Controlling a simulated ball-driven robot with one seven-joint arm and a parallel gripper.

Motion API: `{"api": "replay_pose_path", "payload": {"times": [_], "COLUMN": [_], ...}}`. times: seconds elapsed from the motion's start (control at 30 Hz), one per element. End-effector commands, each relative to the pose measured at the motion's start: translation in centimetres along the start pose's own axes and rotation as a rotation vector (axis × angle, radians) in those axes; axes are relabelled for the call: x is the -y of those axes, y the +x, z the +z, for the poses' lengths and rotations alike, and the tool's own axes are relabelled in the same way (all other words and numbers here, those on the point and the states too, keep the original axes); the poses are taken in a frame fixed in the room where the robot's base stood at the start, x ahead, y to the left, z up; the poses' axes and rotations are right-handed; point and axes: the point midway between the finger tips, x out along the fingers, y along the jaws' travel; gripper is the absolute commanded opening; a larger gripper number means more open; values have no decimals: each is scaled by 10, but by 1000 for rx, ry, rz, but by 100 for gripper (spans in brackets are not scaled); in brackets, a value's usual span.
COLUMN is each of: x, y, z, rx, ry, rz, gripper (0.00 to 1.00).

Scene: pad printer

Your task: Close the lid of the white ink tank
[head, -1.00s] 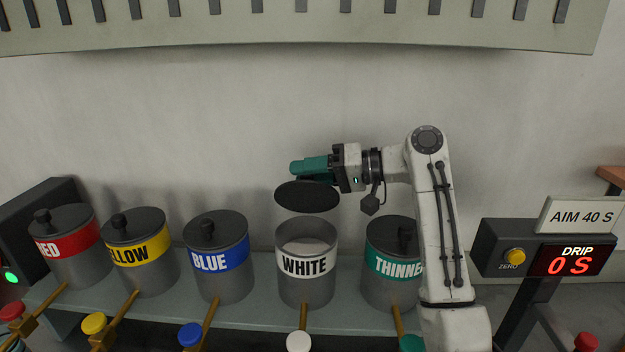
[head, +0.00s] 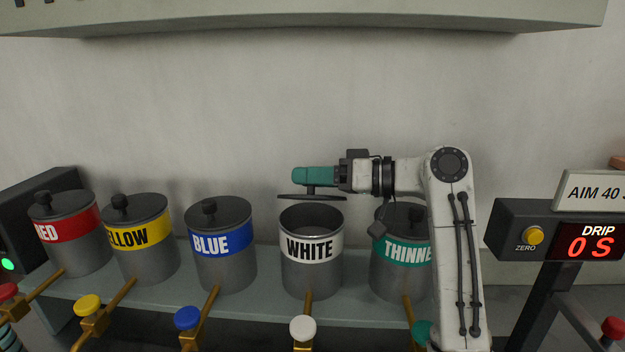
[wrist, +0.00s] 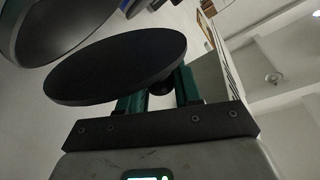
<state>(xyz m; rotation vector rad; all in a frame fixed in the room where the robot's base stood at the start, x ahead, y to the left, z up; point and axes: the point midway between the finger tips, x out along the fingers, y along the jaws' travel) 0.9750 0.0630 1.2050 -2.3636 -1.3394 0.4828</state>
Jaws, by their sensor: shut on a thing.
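The white ink tank (head: 311,272) is a grey metal can with a white band reading WHITE, and its top is open. Its lid (head: 310,197) is a thin dark disc held level just above the tank's rim, with a gap between them. My gripper (head: 311,184), with green fingers, is above the lid and shut on its knob. In the wrist view the lid (wrist: 115,68) shows as a dark disc in front of the green fingers (wrist: 160,95). The fingers partly hide the knob.
The blue tank (head: 220,270) stands left and the thinner tank (head: 390,280) right, partly behind my arm; both have lids on. Yellow (head: 150,265) and red (head: 85,255) tanks are farther left. A drip display (head: 575,252) stands right. A wide panel (head: 300,15) hangs above.

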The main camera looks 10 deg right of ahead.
Motion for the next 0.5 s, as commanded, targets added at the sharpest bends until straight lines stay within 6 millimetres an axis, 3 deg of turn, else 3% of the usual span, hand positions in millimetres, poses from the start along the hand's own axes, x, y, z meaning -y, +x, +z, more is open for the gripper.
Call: {"api": "replay_pose_path", "payload": {"times": [0.3,0.33,0.5], "x": [-2,-2,-1], "y": [-1,-1,-1], "z": [1,1,1], "rx": [2,2,1], "ry": [1,1,0], "rz": [3,3,2], "gripper": [0,35,51]}}
